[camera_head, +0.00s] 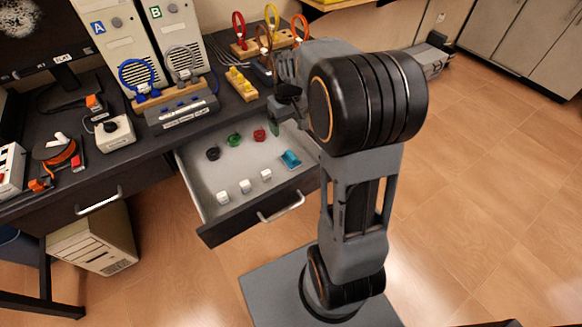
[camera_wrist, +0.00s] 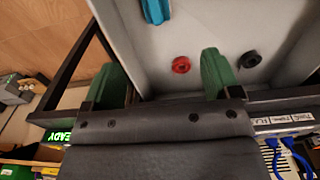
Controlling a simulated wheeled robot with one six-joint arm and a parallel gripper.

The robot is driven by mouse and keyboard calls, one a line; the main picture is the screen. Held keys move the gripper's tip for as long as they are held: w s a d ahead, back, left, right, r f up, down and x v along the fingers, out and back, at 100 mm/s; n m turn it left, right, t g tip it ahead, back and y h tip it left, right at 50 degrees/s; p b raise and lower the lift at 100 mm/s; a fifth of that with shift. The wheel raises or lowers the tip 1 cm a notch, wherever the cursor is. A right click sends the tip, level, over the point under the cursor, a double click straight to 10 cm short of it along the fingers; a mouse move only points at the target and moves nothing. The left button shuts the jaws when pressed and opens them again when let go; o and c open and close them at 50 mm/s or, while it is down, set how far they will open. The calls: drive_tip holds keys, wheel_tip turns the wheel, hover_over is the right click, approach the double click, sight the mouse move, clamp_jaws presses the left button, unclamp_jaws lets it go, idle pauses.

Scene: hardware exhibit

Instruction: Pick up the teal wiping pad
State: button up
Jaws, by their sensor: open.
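The teal wiping pad (camera_head: 291,159) lies in the open drawer (camera_head: 222,222), near its right side. In the wrist view the pad (camera_wrist: 155,10) shows at the top edge, partly cut off by the frame. My gripper (camera_wrist: 162,78) is open and empty, with its two green fingers spread wide. The pad is beyond the fingertips and apart from them.
The drawer also holds a red round piece (camera_head: 259,135), a green one (camera_head: 234,140), a black one (camera_head: 213,154) and three white blocks (camera_head: 245,186). The desk (camera_head: 150,150) above holds cable racks, a grey box (camera_head: 182,113) and tower computers (camera_head: 123,40).

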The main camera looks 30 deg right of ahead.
drive_tip(key=b, duration=0.2)
hover_over(290, 154)
drive_tip(key=f, duration=0.9)
drive_tip(key=shift+w, duration=0.2)
drive_tip(key=shift+s+f+b, duration=0.1)
drive_tip(key=shift+f+b, duration=0.35)
drive_tip(key=shift+f, duration=2.8)
drive_tip(key=shift+c, duration=0.2)
drive_tip(key=c, duration=1)
drive_tip(key=shift+r, duration=0.1)
